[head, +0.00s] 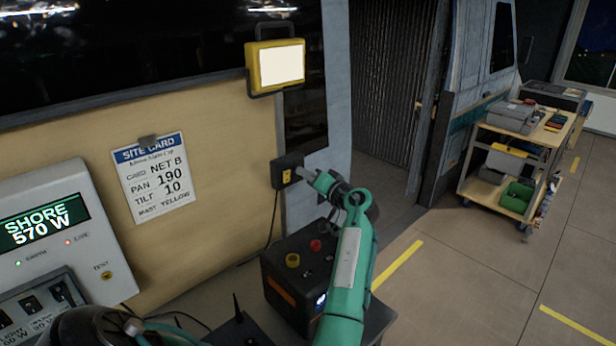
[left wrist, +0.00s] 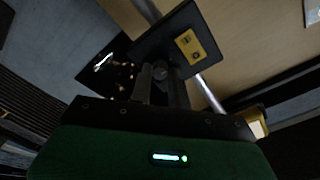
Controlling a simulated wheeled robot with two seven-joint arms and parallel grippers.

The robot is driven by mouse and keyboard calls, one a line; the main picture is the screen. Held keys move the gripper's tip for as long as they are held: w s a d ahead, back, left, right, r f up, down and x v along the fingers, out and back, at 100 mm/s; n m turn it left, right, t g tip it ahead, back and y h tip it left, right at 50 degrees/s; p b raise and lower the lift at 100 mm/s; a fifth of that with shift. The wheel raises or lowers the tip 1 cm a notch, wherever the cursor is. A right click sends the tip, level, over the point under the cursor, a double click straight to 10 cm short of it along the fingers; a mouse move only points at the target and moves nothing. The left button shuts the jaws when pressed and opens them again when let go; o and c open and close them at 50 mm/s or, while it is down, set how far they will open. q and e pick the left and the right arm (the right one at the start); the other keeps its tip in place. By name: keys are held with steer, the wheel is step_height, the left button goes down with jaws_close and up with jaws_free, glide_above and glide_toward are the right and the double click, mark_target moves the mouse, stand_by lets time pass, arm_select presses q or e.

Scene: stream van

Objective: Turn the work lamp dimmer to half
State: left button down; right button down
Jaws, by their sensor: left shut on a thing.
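The work lamp (head: 281,66) is a yellow-framed box on the wall, with its face bright and lit. Below it, the dimmer (head: 285,170) is a small black box with a yellow plate, fixed to the wall beside a dark panel. My left gripper (head: 309,177) is at the dimmer's right side. In the left wrist view the dimmer's yellow plate (left wrist: 190,48) shows clearly. There the left gripper's fingers (left wrist: 161,82) are closed around a small dark knob (left wrist: 160,71), which they mostly hide. I cannot read the knob's setting. My right gripper is not in view.
A site card (head: 155,176) hangs on the wooden wall. A power panel (head: 55,240) reads "SHORE 570 W" at left. A black box (head: 290,275) with red and yellow knobs stands below the dimmer. A cart (head: 510,165) stands at right, with open floor before it.

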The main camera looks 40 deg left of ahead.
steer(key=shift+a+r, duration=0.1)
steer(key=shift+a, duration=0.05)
arm_select(q)
steer(key=m+p, duration=0.9)
steer(key=m, duration=0.5)
steer(key=shift+r+m+g, duration=0.1)
steer(key=shift+m+g, duration=0.2)
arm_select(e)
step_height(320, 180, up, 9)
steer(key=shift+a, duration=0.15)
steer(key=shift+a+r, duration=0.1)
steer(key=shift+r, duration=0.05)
arm_select(q)
steer(key=c, duration=1.3)
jaws_free()
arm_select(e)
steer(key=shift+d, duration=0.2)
